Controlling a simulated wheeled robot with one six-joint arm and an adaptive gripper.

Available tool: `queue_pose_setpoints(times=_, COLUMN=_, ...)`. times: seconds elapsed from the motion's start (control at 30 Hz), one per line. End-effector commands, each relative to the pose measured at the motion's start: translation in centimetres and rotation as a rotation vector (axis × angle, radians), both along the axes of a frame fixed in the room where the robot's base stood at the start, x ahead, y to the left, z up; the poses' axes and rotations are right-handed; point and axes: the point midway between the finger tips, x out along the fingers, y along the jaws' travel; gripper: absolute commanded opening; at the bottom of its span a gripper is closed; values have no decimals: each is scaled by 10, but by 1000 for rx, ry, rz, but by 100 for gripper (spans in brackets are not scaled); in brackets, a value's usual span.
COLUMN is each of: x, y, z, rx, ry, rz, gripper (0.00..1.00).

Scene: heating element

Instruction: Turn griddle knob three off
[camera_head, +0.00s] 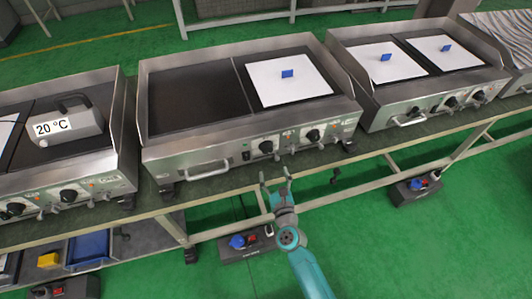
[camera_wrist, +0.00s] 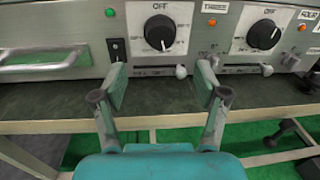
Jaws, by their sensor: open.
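The middle griddle (camera_head: 205,160) carries two black knobs on its front panel. In the wrist view, the left knob (camera_wrist: 160,32) sits on a white dial, and its pale pointer mark appears to face downward. The right knob (camera_wrist: 263,34) is on a similar dial. A label reading THREE (camera_wrist: 215,7) is above and between them; another reading FOUR (camera_wrist: 308,15) is at the far right. My gripper (camera_head: 275,180) is open and empty, in front of and below the panel. In the wrist view, its fingers (camera_wrist: 162,82) are spread below the left knob, apart from it.
A handle (camera_wrist: 45,60) and a black switch (camera_wrist: 116,49) are left of the knobs. Small levers (camera_wrist: 181,71) project beneath them. The bench edge (camera_wrist: 50,127) runs under the panel. Other griddles stand on both sides. Green floor lies in front.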

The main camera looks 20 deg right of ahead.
Motion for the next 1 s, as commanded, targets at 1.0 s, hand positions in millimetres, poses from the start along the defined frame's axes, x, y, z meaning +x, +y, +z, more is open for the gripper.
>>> queue_pose_setpoints(times=1.0, x=103, y=-9, z=0, rx=-5, ry=1, rz=1, gripper=73)
